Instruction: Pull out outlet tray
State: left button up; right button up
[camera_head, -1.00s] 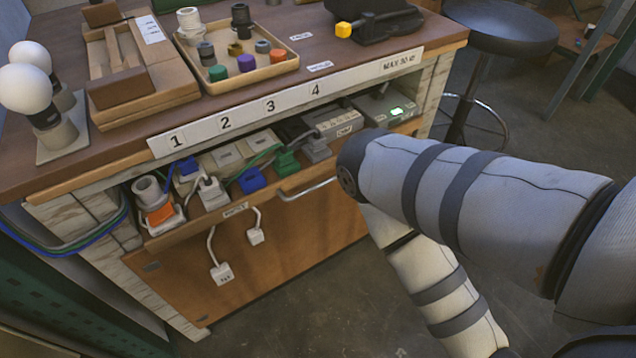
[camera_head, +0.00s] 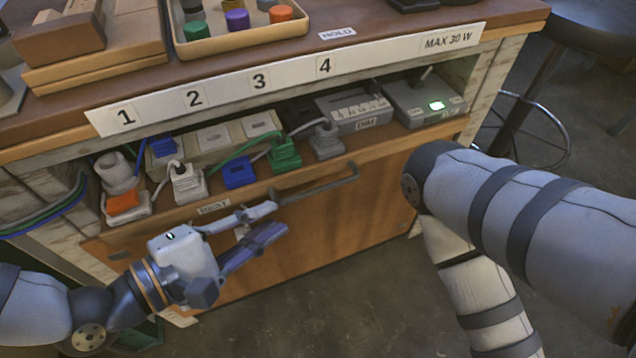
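The outlet tray (camera_head: 386,150) sits in the bench opening under the numbered strip, holding outlets and plugs. Its grey bar handle (camera_head: 322,187) runs along the front, below the green and grey plugs. My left gripper (camera_head: 279,220) is in front of the tray's left-middle part, its fingers pointing right toward the handle's left end. The fingers are apart, with a gap between the tips and nothing seen between them. The upper fingertip overlaps the view near the handle; I cannot tell whether they touch. My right arm crosses the right side; its gripper is not in view.
The tray bears a white plug (camera_head: 187,184), a blue plug (camera_head: 239,173), a green plug (camera_head: 285,153) and a grey plug (camera_head: 326,140). A parts tray (camera_head: 240,38) stands on the bench top. Floor at front is clear.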

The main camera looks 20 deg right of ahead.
aim_at(316, 192)
pick_arm(q)
jog(key=b+x, duration=0.1)
jog(key=x, duration=1)
jog(key=shift+w+d, duration=0.1)
jog(key=shift+d, duration=0.25)
jog(key=shift+c, duration=0.2)
grip_shut()
